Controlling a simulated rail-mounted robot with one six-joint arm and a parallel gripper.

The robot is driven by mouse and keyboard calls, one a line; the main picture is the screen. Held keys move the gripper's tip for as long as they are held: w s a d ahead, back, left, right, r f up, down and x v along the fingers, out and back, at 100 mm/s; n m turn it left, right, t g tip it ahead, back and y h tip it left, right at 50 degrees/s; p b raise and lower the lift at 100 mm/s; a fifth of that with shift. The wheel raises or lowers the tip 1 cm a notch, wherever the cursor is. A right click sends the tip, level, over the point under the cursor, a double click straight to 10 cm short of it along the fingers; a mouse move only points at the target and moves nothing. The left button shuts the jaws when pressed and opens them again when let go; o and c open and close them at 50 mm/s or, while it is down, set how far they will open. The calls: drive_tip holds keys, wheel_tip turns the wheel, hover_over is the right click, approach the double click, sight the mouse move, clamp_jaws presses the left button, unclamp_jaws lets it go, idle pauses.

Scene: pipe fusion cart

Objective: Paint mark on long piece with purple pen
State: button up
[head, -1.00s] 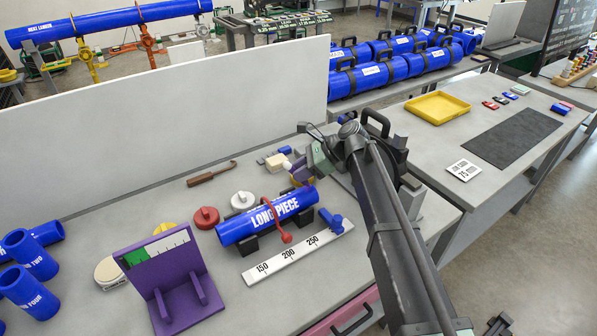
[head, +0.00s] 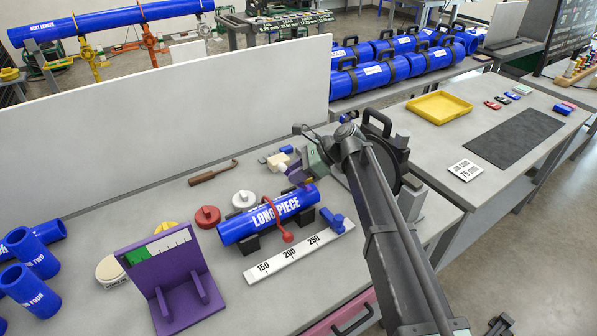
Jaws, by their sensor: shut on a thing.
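The long piece (head: 244,228), a blue pipe with white "LONG PIECE" lettering, lies on dark supports on the grey bench in the head view. A red clamp-like part (head: 287,236) crosses over it. My gripper (head: 301,168) is behind and above the pipe's right end, shut on the purple pen (head: 295,177). The pen is small and partly hidden by the gripper. Whether its tip touches the pipe I cannot tell.
A white ruler (head: 272,264) with a blue slider (head: 334,221) lies in front of the pipe. A purple stand (head: 170,275), red cap (head: 208,216), white cap (head: 244,199) and brown-handled tool (head: 203,177) are left of my gripper. A tall pale panel (head: 130,135) stands behind.

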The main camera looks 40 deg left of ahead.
drive_tip(key=shift+w, duration=0.15)
drive_tip(key=shift+w+d, duration=0.15)
drive_tip(key=shift+w, duration=0.15)
drive_tip(key=shift+w, duration=0.15)
drive_tip(key=shift+w+d, duration=0.15)
drive_tip(key=shift+w, duration=0.2)
drive_tip(key=shift+s, duration=0.15)
drive_tip(key=shift+s, duration=0.35)
drive_tip(key=shift+s+a, duration=0.15)
drive_tip(key=shift+a, duration=0.05)
